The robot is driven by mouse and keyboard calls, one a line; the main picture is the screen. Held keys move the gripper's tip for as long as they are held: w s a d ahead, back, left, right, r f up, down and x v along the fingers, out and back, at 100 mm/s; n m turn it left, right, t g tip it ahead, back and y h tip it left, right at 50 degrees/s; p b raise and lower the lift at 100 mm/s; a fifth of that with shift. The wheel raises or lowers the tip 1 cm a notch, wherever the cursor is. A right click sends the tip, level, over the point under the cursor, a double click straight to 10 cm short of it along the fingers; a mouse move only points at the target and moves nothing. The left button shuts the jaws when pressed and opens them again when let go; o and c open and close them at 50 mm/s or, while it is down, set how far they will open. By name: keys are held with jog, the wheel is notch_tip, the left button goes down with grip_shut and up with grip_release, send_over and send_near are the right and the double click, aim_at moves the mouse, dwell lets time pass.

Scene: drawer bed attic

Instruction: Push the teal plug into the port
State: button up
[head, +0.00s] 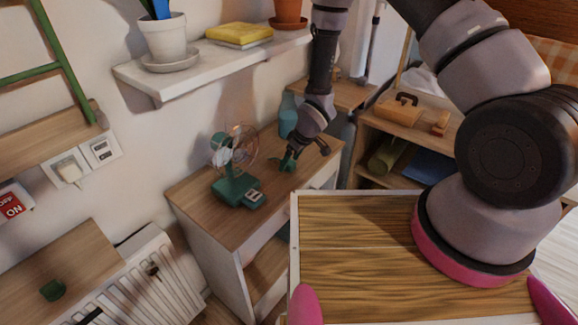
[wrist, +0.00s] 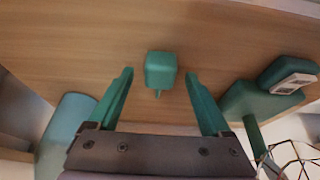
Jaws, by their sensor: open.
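A small teal block with a short stem (wrist: 161,70), which looks like the plug, rests on the wooden desk top in the wrist view. My gripper (wrist: 158,75) is open, with one teal finger on each side of the block and visible gaps between. In the head view my gripper (head: 289,160) is low over the desk, right of the fan; there I cannot tell the plug from the teal fingers. A wall plate with a socket (head: 103,149) is at the left. Which opening is the port, I cannot tell.
A teal fan (head: 237,188) stands on the desk (head: 205,205), with a white panel (wrist: 293,84) on its base. A teal vase (head: 288,115) stands behind my gripper. A shelf (head: 185,80) juts out above. A white plug (head: 68,172) fills another wall socket. A green block (head: 53,290) lies lower left.

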aim_at(290, 162)
grip_shut()
jog(key=shift+r, duration=0.15)
notch_tip(290, 162, up, 10)
dwell(0.5)
jog(key=w+d+r+m+h, duration=0.1)
jog(key=d+r+m, duration=0.1)
jog(key=d, duration=0.7)
jog(key=w+d+r+m+t+h, duration=0.1)
jog(key=d+m, duration=0.4)
jog(key=d, duration=0.5)
jog(key=w+d+r+m+h, duration=0.1)
jog(key=w+d+r+m, duration=0.1)
jog(key=d, duration=0.7)
notch_tip(290, 162, up, 2)
jog(key=shift+w+d+r+m+t, duration=0.2)
jog(key=shift+w+r+m+t, duration=0.1)
jog(key=shift+m, duration=0.4)
